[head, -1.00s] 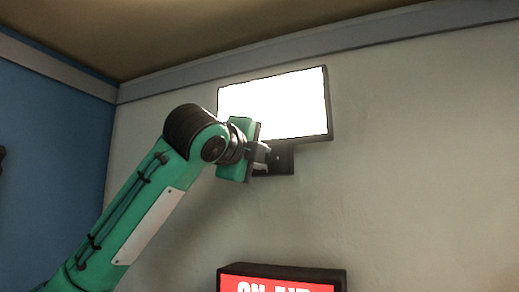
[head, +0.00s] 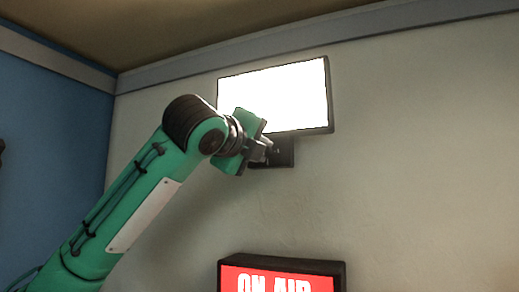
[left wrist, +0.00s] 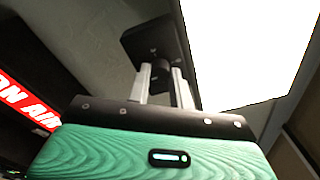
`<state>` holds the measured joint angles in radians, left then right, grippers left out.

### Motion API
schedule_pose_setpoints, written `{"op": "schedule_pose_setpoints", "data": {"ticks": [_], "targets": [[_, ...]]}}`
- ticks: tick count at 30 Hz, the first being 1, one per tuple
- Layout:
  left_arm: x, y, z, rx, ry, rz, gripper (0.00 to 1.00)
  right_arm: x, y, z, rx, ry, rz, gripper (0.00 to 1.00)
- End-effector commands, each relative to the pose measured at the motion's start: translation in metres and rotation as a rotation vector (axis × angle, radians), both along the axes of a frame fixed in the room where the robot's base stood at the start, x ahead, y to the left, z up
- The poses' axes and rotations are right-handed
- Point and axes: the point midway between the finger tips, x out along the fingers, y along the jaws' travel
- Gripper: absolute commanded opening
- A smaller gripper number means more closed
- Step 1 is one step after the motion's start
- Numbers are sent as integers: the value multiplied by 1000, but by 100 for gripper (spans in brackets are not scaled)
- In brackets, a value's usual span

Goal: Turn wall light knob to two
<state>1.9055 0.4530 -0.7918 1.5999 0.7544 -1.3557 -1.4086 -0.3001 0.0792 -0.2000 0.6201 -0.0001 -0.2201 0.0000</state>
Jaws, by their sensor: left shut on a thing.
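The wall light is a bright white panel (head: 275,95) in a black frame, high on the wall; it also fills the upper right of the left wrist view (left wrist: 245,45). A black control box (head: 285,153) sits just under it and shows in the left wrist view (left wrist: 148,38). A dark round knob (left wrist: 162,74) sticks out from this box. My left gripper (head: 267,151) is at the box, its two pale fingers closed on either side of the knob. The knob's setting marks cannot be read. My right gripper is not in view.
A lit red ON AIR sign (head: 280,280) in a black case is on the wall below, apart from my arm. A blue wall (head: 55,140) stands at the left. The pale wall to the right is bare.

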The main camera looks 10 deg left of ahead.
Motion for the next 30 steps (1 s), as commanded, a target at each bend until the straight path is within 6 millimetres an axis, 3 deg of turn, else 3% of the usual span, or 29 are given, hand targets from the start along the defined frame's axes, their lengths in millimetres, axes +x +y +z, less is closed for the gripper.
{"op": "schedule_pose_setpoints", "data": {"ticks": [1,2,5,17,22,30], "targets": [[0,0,-1,0,2,1,0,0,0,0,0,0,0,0],[0,0,-1,0,2,1,26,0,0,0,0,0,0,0],[0,0,-1,0,1,1,44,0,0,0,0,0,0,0],[-7,2,-2,-1,-1,-1,44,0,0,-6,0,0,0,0],[-31,8,-5,-1,-3,0,44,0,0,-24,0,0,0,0],[-88,24,-6,-1,-3,0,44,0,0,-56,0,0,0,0]]}}
